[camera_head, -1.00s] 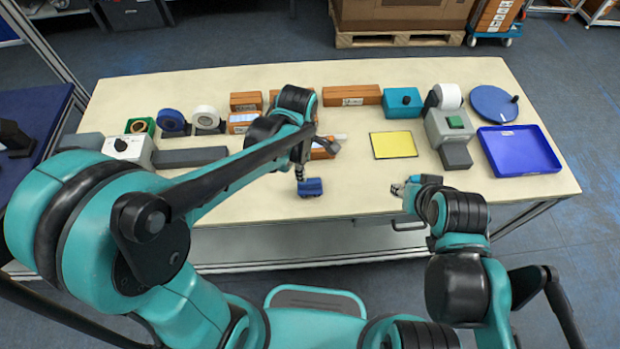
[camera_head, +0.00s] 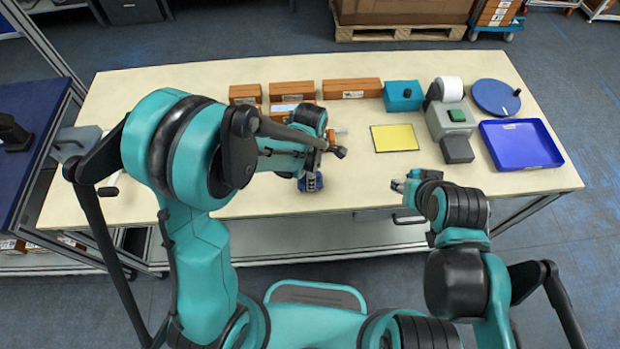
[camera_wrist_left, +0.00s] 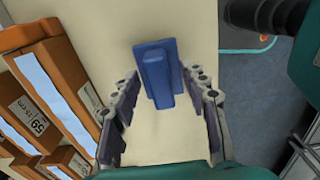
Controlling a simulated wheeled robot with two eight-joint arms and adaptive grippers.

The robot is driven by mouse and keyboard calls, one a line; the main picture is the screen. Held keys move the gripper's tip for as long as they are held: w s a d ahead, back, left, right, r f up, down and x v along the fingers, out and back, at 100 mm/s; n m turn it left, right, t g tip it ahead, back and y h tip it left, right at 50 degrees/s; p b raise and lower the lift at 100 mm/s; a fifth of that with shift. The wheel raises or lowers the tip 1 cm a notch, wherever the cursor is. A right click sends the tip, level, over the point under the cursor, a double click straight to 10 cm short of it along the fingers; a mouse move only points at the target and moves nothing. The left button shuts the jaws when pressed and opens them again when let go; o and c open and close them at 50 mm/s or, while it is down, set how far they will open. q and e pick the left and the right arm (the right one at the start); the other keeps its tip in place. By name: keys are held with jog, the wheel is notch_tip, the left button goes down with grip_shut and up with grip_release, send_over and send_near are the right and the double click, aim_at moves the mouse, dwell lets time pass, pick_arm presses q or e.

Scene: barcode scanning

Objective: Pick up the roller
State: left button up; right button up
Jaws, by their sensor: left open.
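The roller (camera_head: 310,183) is a small blue piece with a flat plate and a raised block, resting near the front middle of the table. My left gripper (camera_head: 309,176) is directly above it and partly hides it. In the left wrist view the roller (camera_wrist_left: 162,75) lies between the spread fingers of my left gripper (camera_wrist_left: 163,88), with gaps on both sides. The fingers are open and hold nothing. My right gripper (camera_head: 398,187) hovers by the table's front edge, right of the roller. Its fingers are too small to read.
Brown boxes (camera_head: 351,88) stand behind the roller; some show close on the left in the wrist view (camera_wrist_left: 55,90). A yellow mat (camera_head: 395,138), teal box (camera_head: 403,96), grey printer (camera_head: 449,123), blue tray (camera_head: 521,146) and blue disc (camera_head: 494,97) are to the right.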

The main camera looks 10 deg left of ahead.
pick_arm(q)
jog(key=shift+r, duration=0.1)
grip_shut()
jog(key=shift+r, duration=0.3)
notch_tip(320, 180, up, 4)
jog(key=shift+p, duration=0.85)
jog(key=s+d+r+p, duration=0.1)
jog(key=s+d+r, duration=0.1)
jog(key=d, duration=0.3)
jog(key=s+d+r, duration=0.2)
jog(key=d+r, duration=0.2)
jog(key=d, duration=0.1)
jog(key=shift+s+d+r+p, duration=0.2)
jog(key=shift+s+d+p, duration=0.15)
jog(key=shift+s+p, duration=0.05)
